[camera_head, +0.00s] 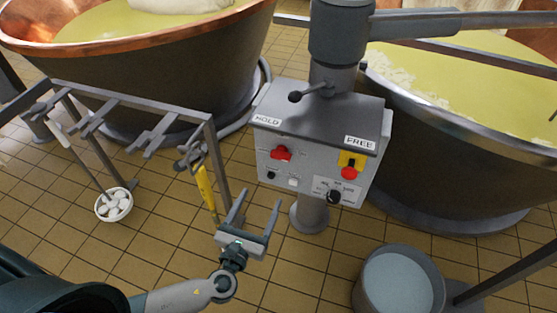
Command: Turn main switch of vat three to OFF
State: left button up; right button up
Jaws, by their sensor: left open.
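A grey control box (318,140) stands on a post between two vats. Its sloping front carries a red switch handle (281,153) on the left and a red knob (349,172) on a yellow plate on the right. A black rotary knob (334,196) on a white label plate sits below; its small print is unreadable. I cannot tell which of these is the main switch or its setting. My left gripper (259,198) is open and empty, below and left of the box front, fingers pointing up toward it, apart from the switches. My right gripper is not in view.
A copper vat (150,70) is at left, another vat (450,140) at right. A metal rack (130,100) with a yellow-handled tool stands left; a bucket (400,285) sits at lower right.

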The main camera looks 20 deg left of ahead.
aim_at(279, 158)
pick_arm(q)
jog(key=w, duration=0.5)
jog(key=w+p, duration=0.1)
jog(key=w, duration=0.9)
jog(key=shift+w+d, duration=0.25)
jog(key=shift+w, duration=0.45)
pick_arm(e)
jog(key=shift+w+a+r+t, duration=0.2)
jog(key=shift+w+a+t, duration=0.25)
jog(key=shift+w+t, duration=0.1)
